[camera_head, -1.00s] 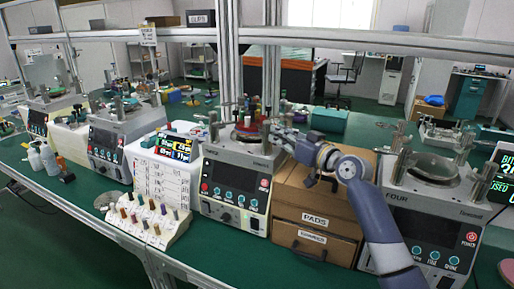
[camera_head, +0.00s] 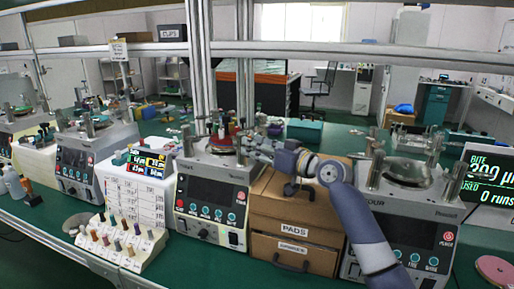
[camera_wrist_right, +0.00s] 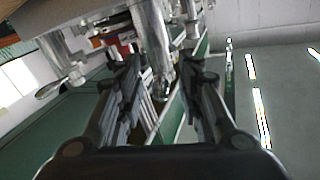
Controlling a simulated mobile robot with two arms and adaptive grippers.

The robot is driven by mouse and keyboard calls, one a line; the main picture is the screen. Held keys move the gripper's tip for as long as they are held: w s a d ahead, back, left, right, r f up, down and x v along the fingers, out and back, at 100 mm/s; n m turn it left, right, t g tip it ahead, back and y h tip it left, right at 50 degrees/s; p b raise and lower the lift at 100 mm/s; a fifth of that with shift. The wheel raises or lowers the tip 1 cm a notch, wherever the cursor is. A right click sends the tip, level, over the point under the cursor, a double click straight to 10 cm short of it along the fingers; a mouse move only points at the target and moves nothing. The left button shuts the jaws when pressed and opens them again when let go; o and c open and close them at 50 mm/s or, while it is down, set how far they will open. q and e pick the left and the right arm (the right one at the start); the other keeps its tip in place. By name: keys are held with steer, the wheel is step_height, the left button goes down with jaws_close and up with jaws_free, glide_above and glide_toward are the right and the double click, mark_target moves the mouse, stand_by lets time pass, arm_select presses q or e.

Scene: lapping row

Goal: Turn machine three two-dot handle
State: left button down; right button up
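The machine with the name plate partly hidden, third in the row, (camera_head: 212,196) stands in the middle of the head view, with a dark panel and buttons on its front. Metal posts and handles crowd its top, and I cannot make out a two-dot mark on any of them. My right gripper (camera_head: 250,145) reaches from the right to the right side of that top. In the right wrist view its two dark fingers (camera_wrist_right: 162,95) are apart, with a metal post (camera_wrist_right: 153,50) showing between them. I cannot tell whether they touch it. My left gripper is not in view.
A cardboard PADS box (camera_head: 297,215) with drawers stands under my right arm. Machine FOUR (camera_head: 410,235) is to its right, beside a BITE display (camera_head: 488,185). A rack of coloured pegs (camera_head: 120,243) and a white chart box (camera_head: 150,190) stand left.

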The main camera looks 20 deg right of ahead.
steer(key=v, duration=1.2)
